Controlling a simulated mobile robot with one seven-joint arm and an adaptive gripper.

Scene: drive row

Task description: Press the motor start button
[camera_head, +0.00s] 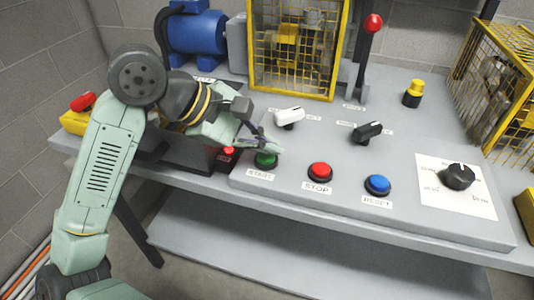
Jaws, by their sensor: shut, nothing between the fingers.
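The green start button (265,160) sits at the left end of the grey control panel (420,213), with a START label (260,176) below it. My gripper (272,148) is shut and empty, its fingertips just above and beside the green button. I cannot tell whether the fingertips touch it. My arm comes in from the left, and the gripper hides part of the panel behind the button.
A red STOP button (319,172) and a blue RESET button (377,185) stand to the right. A white selector (289,116) and a black selector (367,131) are behind. A red-knobbed lever (372,24) stands near the yellow cage (256,50). A black dial (459,176) is at right.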

